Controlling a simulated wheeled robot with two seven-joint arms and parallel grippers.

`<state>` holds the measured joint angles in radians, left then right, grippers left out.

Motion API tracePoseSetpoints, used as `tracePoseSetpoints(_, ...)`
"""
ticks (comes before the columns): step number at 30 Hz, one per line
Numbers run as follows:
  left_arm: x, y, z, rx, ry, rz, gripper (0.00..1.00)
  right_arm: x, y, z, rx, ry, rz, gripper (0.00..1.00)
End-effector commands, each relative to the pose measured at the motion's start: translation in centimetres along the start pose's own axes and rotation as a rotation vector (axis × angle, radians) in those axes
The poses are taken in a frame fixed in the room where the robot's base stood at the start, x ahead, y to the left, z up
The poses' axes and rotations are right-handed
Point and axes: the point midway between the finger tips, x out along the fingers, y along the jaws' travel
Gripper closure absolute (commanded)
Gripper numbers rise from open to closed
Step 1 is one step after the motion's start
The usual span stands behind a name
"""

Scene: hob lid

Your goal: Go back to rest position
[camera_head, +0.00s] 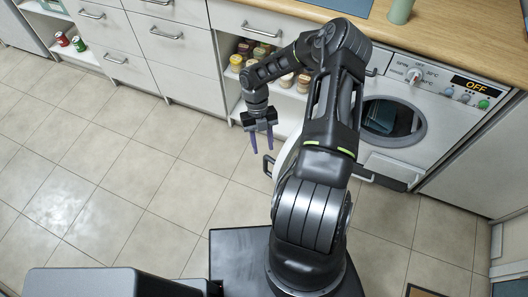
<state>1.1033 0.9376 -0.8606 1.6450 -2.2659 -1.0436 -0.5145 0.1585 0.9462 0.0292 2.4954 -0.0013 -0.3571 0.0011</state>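My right gripper is not in view. A white rounded thing (284,156) with a dark handle-like part shows behind my arm, just right of the gripper. Most of it is hidden, so I cannot tell what it is. The gripper looks apart from it.
A wooden worktop (460,45) runs along the top right, with a green cup (400,10) on it. Below are a washing machine (395,118) reading OFF, an open shelf with several jars (236,63), and shut drawers (170,40). The tiled floor (110,160) at left is clear.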

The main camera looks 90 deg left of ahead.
Motion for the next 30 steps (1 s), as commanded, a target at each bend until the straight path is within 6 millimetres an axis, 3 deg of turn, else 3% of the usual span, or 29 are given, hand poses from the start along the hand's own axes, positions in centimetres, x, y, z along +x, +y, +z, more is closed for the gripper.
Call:
tracePoseSetpoints(23,-0.6,0.0,0.0,0.000,0.000,0.000,0.62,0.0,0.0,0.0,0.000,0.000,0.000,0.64)
tracePoseSetpoints(30,-2.9,0.0,-1.0,0.000,-0.001,0.000,0.62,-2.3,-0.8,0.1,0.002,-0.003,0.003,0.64)
